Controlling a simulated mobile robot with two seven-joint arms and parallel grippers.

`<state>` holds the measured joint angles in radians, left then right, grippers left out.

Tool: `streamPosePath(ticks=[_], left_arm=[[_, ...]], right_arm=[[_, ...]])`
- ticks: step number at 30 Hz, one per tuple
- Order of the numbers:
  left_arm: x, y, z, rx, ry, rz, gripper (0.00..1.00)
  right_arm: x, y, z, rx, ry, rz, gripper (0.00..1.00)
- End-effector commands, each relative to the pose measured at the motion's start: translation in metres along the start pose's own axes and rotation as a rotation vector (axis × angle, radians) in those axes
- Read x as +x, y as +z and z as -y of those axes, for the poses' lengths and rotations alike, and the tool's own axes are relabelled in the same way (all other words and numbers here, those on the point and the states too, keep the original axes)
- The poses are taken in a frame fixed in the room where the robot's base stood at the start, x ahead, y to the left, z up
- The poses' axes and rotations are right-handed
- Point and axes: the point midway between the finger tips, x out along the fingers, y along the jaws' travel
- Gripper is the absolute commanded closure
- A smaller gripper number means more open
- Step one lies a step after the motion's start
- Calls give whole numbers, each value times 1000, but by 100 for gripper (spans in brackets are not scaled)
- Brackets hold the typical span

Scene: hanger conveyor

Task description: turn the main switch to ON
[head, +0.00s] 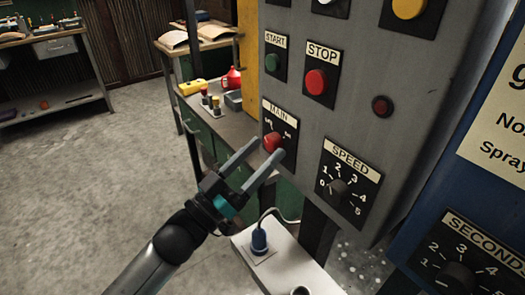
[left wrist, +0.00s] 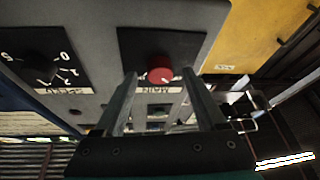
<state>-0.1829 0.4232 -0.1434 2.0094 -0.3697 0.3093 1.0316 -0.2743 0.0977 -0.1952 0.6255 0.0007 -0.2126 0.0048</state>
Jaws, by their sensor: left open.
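The main switch is a red knob (head: 272,142) on a black plate labelled MAIN, low on the left of the grey control panel (head: 335,125). My left gripper (head: 268,149) is open, its two fingers pointing at the switch. In the left wrist view the red knob (left wrist: 160,75) appears between the two fingertips (left wrist: 159,82), with a gap on each side. I cannot tell how deep the fingertips reach around it. The knob's pointer position is not clear. My right gripper is not in view.
The START button (head: 273,66), red STOP button (head: 317,81) and SPEED dial (head: 338,186) are close by on the panel. A blue panel with a SECONDS dial (head: 456,276) stands at the right. A white surface with a blue plug (head: 259,241) lies below. A workbench stands behind.

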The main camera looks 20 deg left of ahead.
Motion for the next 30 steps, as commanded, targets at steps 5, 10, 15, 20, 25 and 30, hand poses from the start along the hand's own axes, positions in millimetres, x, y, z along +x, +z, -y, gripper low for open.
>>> streamPosePath(ticks=[5,10,15,20,25,30], left_arm=[[7,0,0,-1,0,-1,27],[8,0,0,-1,0,0,27],[8,0,0,-1,0,0,36],[7,0,0,0,0,0,54],[7,0,0,0,0,0,73],[7,0,0,0,0,0,92]], right_arm=[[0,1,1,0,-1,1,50],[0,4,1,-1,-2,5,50],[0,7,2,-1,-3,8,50],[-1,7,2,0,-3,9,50],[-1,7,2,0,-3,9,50],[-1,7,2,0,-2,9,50]])
